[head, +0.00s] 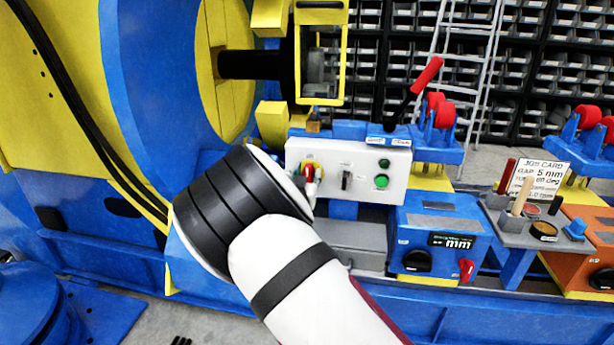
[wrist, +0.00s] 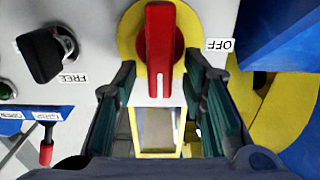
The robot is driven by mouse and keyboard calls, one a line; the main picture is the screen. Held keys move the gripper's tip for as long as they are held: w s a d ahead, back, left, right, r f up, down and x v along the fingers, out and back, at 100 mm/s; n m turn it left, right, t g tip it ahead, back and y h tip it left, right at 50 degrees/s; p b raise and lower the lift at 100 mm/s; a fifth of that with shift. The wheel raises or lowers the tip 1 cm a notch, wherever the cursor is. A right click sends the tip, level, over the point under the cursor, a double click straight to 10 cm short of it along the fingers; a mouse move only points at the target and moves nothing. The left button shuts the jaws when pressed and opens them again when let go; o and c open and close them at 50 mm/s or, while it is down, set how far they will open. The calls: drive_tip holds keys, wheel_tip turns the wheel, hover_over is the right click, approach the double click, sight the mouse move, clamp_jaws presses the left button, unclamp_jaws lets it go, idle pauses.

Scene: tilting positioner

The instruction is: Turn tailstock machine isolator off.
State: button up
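The isolator is a red rotary handle (wrist: 160,40) on a round yellow plate (wrist: 128,30), on a pale grey control panel. In the wrist view the handle stands along the picture's vertical, its white mark at the lower end. A label reading OFF (wrist: 219,45), upside down, lies to its right. My gripper (wrist: 160,72) is open, with a dark finger on each side of the handle's lower end. The right finger looks close to the handle; I cannot tell if it touches. In the head view the isolator (head: 310,171) shows beside my arm, which hides most of my gripper.
The panel (head: 330,155) also carries a black selector (head: 346,178) and green buttons (head: 382,182). A red-handled lever (head: 427,75) rises above it. A blue box (head: 440,235) stands below right, and a tool shelf (head: 530,225) is farther right.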

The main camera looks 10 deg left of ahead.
clamp_jaws()
drive_tip(key=shift+a+f+n+p, duration=0.25)
drive_tip(key=shift+a+f+n, duration=0.1)
drive_tip(key=shift+n, duration=2.65)
drive_tip(key=shift+a+f+n+p, duration=0.3)
drive_tip(key=shift+f+n, duration=0.1)
drive_tip(key=shift+n, duration=2.6)
drive_tip(key=shift+a+f+n+p, duration=0.25)
drive_tip(key=shift+a+f+n, duration=0.1)
drive_tip(key=shift+n, duration=2.65)
